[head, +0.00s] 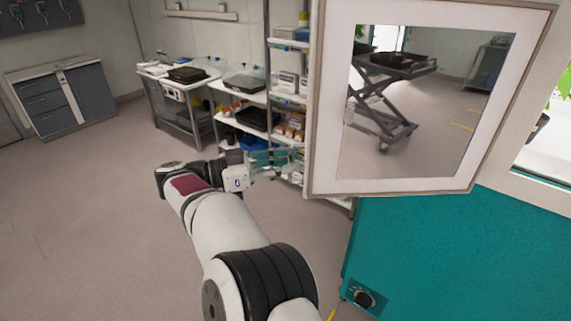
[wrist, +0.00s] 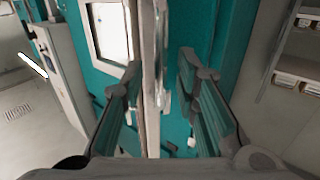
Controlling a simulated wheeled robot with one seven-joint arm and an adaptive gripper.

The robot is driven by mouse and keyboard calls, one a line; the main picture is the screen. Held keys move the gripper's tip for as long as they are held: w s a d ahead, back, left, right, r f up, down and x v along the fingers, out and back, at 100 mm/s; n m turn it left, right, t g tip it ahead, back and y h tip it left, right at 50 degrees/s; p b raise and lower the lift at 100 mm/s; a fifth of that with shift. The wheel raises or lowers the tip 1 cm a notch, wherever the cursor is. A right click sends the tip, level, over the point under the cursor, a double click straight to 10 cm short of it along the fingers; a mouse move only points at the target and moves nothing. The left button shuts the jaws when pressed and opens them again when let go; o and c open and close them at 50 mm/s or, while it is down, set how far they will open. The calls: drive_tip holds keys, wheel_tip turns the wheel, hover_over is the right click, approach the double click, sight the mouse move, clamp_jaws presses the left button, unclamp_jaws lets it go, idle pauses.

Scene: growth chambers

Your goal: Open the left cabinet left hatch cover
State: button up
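The hatch cover (head: 330,100) is a white-framed panel with a dark-edged window, at the right of the head view. It stands swung out from the teal cabinet (head: 440,255), and its left edge juts past the cabinet's side. My gripper (head: 280,163) is at the cover's lower left edge. In the wrist view the cover (wrist: 149,80) shows edge-on, running between the two spread teal-padded fingers of my gripper (wrist: 160,105). A gap shows on each side, so the fingers look open around the edge without clamping it. The cover's handle cannot be told apart clearly.
Shelves with boxes and bottles (head: 290,85) stand behind my gripper. A bench with black trays (head: 185,75) and a grey drawer unit (head: 70,95) stand farther back. A dark knob (head: 362,298) is low on the cabinet. The floor at left is clear.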

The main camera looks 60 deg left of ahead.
wheel_tip(320, 180, up, 10)
drive_tip(key=shift+f, duration=0.25)
idle(0.6)
